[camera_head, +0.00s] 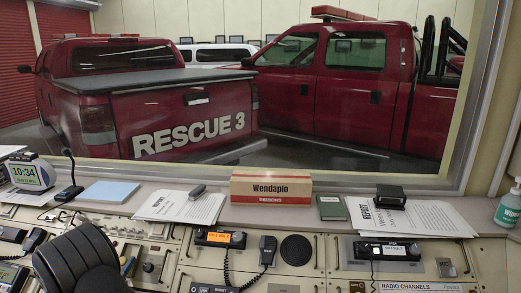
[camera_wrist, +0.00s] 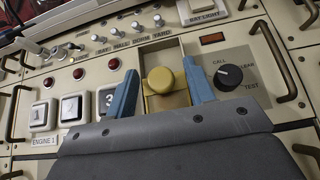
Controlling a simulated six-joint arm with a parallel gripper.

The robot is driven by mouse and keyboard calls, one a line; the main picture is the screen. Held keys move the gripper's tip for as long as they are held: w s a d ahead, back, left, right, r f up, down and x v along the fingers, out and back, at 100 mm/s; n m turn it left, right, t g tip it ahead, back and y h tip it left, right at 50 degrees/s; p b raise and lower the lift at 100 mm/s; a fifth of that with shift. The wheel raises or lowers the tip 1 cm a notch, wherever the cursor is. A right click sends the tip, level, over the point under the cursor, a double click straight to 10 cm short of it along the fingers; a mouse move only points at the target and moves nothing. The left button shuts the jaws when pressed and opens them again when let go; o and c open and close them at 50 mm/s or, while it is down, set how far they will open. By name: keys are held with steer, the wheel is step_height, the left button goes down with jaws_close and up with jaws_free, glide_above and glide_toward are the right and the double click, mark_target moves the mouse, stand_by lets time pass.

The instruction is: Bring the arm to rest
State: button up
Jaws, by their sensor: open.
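My gripper (camera_wrist: 160,68) is open in the wrist view, its two blue fingers spread apart with nothing held between them. In the head view, my dark arm (camera_head: 76,262) reaches over the console at the lower left. Its body hides part of the panel, and the gripper is mostly out of sight there.
Beside the fingers are a black rotary knob (camera_wrist: 230,76), numbered white keys (camera_wrist: 71,108) and brass handles (camera_wrist: 268,45). A gooseneck microphone (camera_head: 70,190), a radio handset (camera_head: 267,250), papers (camera_head: 165,207) and a Wendapio box (camera_head: 270,187) stand along the console. A window closes off the back.

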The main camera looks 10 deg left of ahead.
steer(key=shift+w, duration=1.15)
steer(key=shift+w+r, duration=0.2)
steer(key=shift+w, duration=0.2)
steer(key=shift+s+f, duration=0.2)
steer(key=shift+s, duration=0.25)
steer(key=s, duration=1.7)
